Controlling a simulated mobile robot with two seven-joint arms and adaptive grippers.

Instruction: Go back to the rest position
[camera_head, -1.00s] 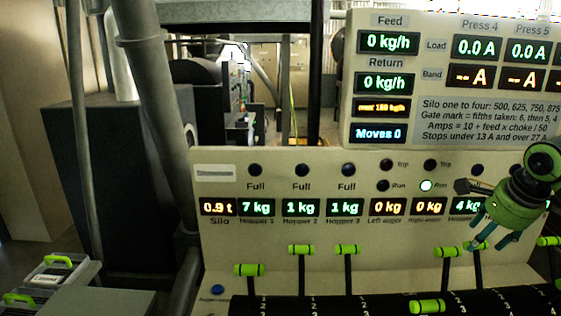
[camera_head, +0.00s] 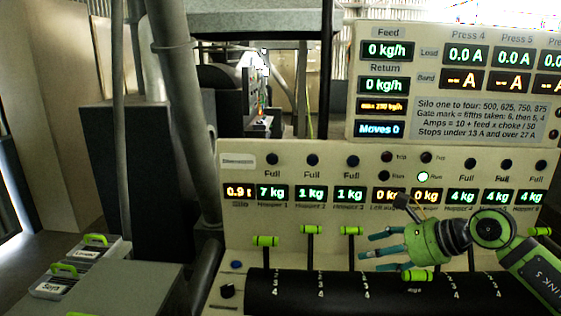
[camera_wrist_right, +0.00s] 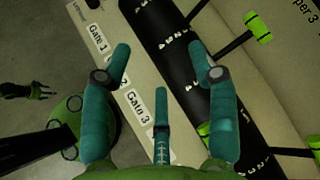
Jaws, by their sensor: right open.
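My right gripper (camera_head: 375,250) is in front of the control panel (camera_head: 245,220), its fingers pointing left, spread and empty. In the right wrist view its fingers (camera_wrist_right: 160,75) are apart with nothing between them, over the panel ledge with the Gate labels (camera_wrist_right: 138,103). In the head view it overlaps the area around a green-handled lever (camera_head: 351,231); whether it touches is unclear. A small dark hand-like shape at the left of the right wrist view looks like my left gripper (camera_wrist_right: 28,90); its fingers are too small to judge. The left gripper does not show in the head view.
Green-handled levers (camera_head: 265,241) stand along the panel above a black numbered drum (camera_head: 320,290). A display board (camera_head: 400,140) rises behind. A thick grey pipe (camera_head: 180,100) stands left. Trays with green handles (camera_head: 70,275) are at lower left.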

